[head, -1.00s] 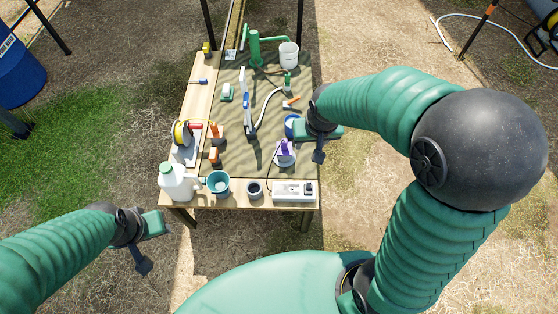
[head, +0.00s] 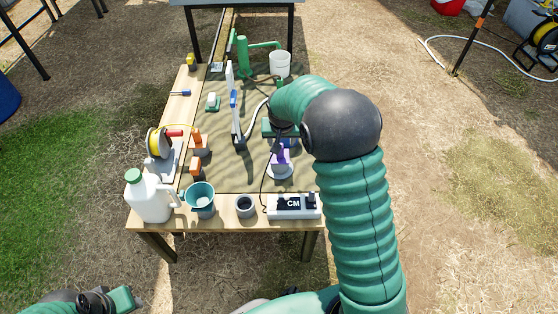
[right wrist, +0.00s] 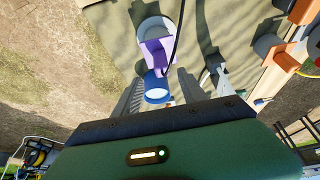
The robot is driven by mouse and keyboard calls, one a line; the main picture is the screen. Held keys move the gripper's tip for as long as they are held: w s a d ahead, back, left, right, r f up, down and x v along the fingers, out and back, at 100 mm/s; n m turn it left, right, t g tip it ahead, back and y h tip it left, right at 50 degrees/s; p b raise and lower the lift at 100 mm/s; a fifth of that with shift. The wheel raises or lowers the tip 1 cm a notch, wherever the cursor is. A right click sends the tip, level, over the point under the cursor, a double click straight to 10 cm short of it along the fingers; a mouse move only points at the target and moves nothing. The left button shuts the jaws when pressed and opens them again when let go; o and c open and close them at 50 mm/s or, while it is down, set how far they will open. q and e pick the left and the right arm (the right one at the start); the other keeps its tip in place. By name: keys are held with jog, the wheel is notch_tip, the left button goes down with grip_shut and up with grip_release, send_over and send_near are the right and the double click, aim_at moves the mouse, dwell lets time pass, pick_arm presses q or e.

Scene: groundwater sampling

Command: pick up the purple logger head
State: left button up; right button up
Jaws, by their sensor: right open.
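The purple logger head (head: 281,160) stands on a round pale base (head: 280,174) on the mat, near the front right of the table. The right wrist view also shows the purple logger head (right wrist: 154,52), with a blue and white round part at its near end. My right gripper (head: 282,139) is over the table just behind and above it, partly hidden by my arm. In the right wrist view the gripper (right wrist: 162,92) is open, with the logger head's near end between or just beyond its fingers. My left gripper (head: 122,300) is low at the left, away from the table.
A dark cable runs beside the logger head. A green pump (head: 243,55) and white bucket (head: 280,64) stand at the back.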

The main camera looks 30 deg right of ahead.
aim_at(280, 156)
jog(key=shift+w+d+f, duration=0.1)
jog(key=shift+d+f, duration=0.1)
jog(key=shift+f, duration=0.3)
jog(key=b+x, duration=0.2)
jog(key=x, duration=0.1)
jog(key=b+x, duration=0.1)
jog(key=shift+w+a+f+b, duration=0.1)
jog(key=shift+a+f+b, duration=0.15)
jog(key=shift+b, duration=0.1)
jog(key=shift+w+f, duration=0.15)
jog(key=shift+w, duration=0.05)
grip_shut()
dwell(0.4)
